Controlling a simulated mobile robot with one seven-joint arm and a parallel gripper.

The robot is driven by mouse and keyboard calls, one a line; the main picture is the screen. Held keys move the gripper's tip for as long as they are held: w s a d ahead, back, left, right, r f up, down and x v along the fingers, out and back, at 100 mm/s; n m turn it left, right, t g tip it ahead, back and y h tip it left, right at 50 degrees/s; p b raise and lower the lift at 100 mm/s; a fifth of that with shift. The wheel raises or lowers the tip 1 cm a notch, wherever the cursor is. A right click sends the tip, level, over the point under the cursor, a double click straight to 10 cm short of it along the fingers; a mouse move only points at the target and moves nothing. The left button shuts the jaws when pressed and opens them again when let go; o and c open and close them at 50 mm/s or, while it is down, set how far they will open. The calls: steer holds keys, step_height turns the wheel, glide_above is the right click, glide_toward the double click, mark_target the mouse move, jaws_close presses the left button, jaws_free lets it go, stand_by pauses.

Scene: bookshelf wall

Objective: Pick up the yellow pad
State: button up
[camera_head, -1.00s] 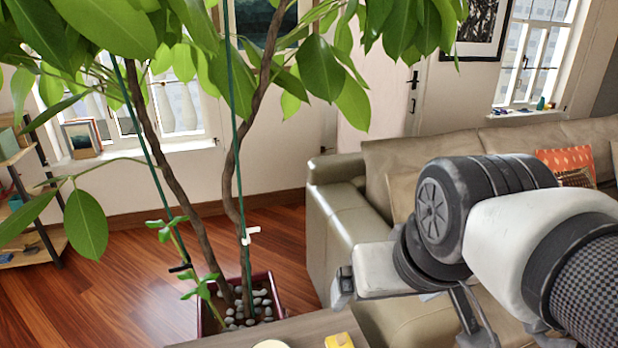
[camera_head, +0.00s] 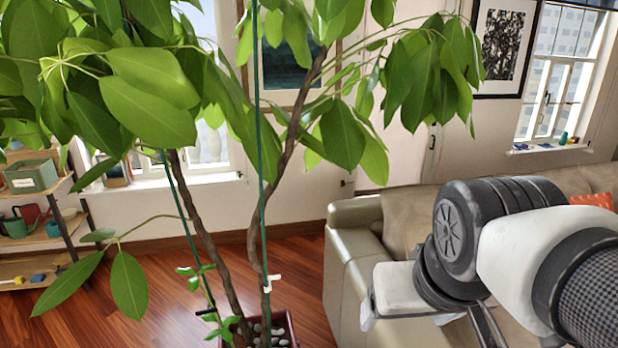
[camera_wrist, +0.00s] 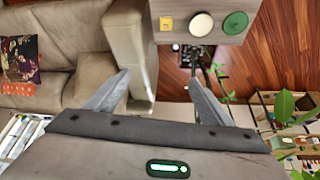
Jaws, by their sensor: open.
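The yellow pad (camera_wrist: 166,23) is a small yellow square near the top middle of the wrist view. It lies on a grey-brown wooden surface (camera_wrist: 228,38), left of a cream round thing (camera_wrist: 201,25) and a green round thing (camera_wrist: 236,22). My gripper (camera_wrist: 160,68) is open with nothing between its fingers. In the wrist picture, the pad shows beyond the fingertips, well apart from them. The pad is not visible in the head view, where my wrist and part of the gripper show at the right.
A large leafy plant (camera_head: 215,225) in a dark red pot (camera_head: 288,325) fills the left and middle of the head view. A beige sofa (camera_head: 350,270) is behind my arm. A shelf (camera_head: 60,205) with boxes stands at far left.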

steer(key=w+d+f+g+b, duration=0.1)
steer(key=w+f+b, duration=0.1)
steer(key=w+f, duration=0.45)
steer(key=w+d+f+n+g+h+b, duration=0.1)
steer(key=w+f+b, duration=0.15)
steer(key=f, duration=0.65)
steer(key=w+d+f+g+b, duration=0.1)
steer(key=w+f, duration=0.4)
steer(key=f, duration=0.2)
steer(key=shift+n+g+y, duration=0.5)
steer(key=shift+n+y, duration=0.1)
steer(key=shift+y, duration=0.1)
steer(key=w+a+f+b, duration=0.1)
steer(key=f, duration=0.8)
steer(key=w+a+f+b, duration=0.1)
steer(key=f+b, duration=0.1)
steer(key=f, duration=0.7)
steer(key=w+a+f+b, duration=0.1)
steer(key=w+f+b, duration=0.1)
steer(key=f, duration=0.7)
steer(key=shift+w+a+f+b, duration=0.15)
steer(key=shift+f+b, duration=0.1)
steer(key=shift+f, duration=0.8)
steer(key=shift+w+f+b, duration=0.15)
steer(key=shift+f+b, duration=0.05)
steer(key=shift+f, duration=0.85)
steer(key=shift+w+a+f+b, duration=0.15)
steer(key=shift+f+b, duration=0.1)
steer(key=shift+f, duration=0.8)
steer(key=shift+d, duration=0.1)
